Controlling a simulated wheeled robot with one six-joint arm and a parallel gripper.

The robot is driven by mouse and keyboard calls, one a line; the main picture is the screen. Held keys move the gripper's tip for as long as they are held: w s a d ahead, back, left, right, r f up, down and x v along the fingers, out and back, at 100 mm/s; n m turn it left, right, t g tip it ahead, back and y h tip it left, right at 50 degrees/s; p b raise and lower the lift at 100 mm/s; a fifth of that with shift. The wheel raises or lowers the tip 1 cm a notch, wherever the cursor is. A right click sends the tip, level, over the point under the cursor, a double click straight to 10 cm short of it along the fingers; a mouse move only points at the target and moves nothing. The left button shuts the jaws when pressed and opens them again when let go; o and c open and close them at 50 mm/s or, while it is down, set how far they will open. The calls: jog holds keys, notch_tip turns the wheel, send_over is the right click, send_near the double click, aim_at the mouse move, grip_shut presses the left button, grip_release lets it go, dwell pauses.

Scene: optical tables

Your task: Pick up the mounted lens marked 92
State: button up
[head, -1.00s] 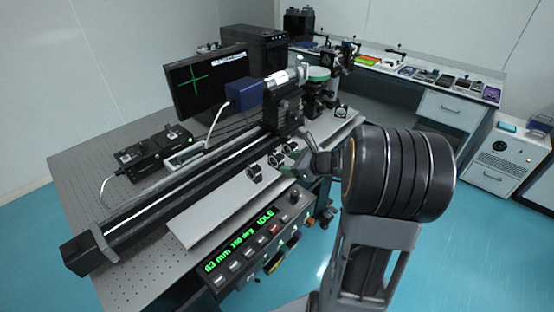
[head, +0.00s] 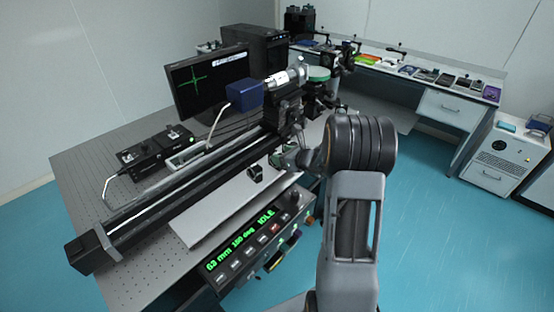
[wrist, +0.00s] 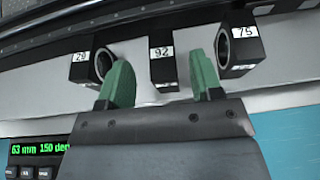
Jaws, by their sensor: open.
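The mounted lens marked 92 (wrist: 162,70) is a dark block with a white label, on the pale strip in the wrist view. My gripper (wrist: 161,78) has two green fingers spread apart, one to each side of this lens in the picture. I see no finger touching it, and I cannot tell how deep the fingers reach. In the head view my gripper (head: 284,157) is over the strip, and my arm hides most of the area around it.
The mount marked 29 (wrist: 90,62) is close on the left of the left finger. The mount marked 75 (wrist: 240,50) is close on the right of the right finger. A control panel (head: 254,240) reading 63 mm 150 deg IDLE is at the table's front. A black rail (head: 170,195) runs behind the strip.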

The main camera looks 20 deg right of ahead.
aim_at(276, 153)
jog(key=shift+p+x, duration=0.45)
jog(key=shift+x, duration=1.6)
jog(key=shift+d, duration=0.1)
jog(key=shift+c, duration=0.4)
grip_shut()
